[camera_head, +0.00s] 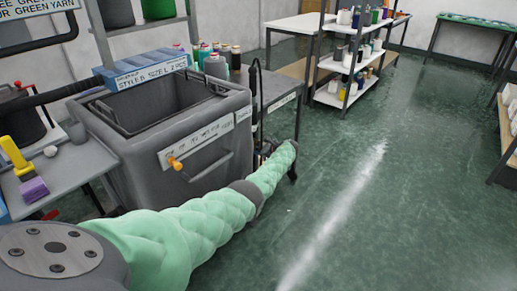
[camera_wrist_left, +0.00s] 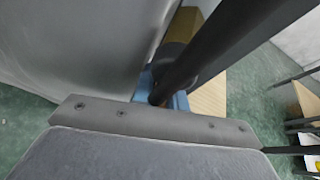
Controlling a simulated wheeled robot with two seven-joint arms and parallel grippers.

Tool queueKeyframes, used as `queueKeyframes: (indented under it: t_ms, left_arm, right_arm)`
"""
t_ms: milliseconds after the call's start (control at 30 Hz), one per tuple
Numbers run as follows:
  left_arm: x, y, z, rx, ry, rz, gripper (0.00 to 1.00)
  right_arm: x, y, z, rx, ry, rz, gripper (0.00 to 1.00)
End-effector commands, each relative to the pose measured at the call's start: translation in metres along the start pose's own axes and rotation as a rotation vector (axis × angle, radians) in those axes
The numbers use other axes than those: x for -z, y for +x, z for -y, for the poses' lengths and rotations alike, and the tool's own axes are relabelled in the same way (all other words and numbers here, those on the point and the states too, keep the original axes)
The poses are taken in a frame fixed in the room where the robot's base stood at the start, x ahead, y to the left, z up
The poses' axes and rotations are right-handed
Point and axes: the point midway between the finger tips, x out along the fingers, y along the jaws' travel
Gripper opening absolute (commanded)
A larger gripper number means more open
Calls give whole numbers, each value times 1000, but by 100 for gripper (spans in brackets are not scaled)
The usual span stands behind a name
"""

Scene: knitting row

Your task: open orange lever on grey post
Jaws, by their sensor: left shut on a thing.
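In the head view a small orange lever-like part (camera_head: 175,163) sits on the front of a large grey bin (camera_head: 215,165), beside a white label. A dark upright bar (camera_head: 258,90) stands at the bin's right side. My left arm reaches across below the bin, and its gripper (camera_head: 267,150) is small and partly hidden by my sleeve near that bar's foot. In the left wrist view the dark bar (camera_wrist_left: 205,55) runs into the blue jaws, which seem shut on it. An ochre part (camera_wrist_left: 187,25) with a dark collar lies behind it. My right gripper is not in view.
A side table (camera_head: 45,175) with a yellow and a purple item is at the left. Yarn cones (camera_head: 218,60) stand on a table behind the bin. A white shelf (camera_head: 345,75) stands farther back. The green floor (camera_head: 400,200) at the right is clear.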

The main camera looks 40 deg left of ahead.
Motion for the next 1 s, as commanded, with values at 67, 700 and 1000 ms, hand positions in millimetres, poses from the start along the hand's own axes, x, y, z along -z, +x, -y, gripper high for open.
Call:
queueKeyframes:
  t_ms: [67,700,1000]
  left_arm:
    - [0,0,-3,-18,44,10,0]
    - [0,1,-10,-66,161,34,0]
    - [0,1,-10,-66,160,34,34]
  right_arm:
    - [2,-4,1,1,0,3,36]
    - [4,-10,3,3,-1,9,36]
    - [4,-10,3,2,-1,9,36]
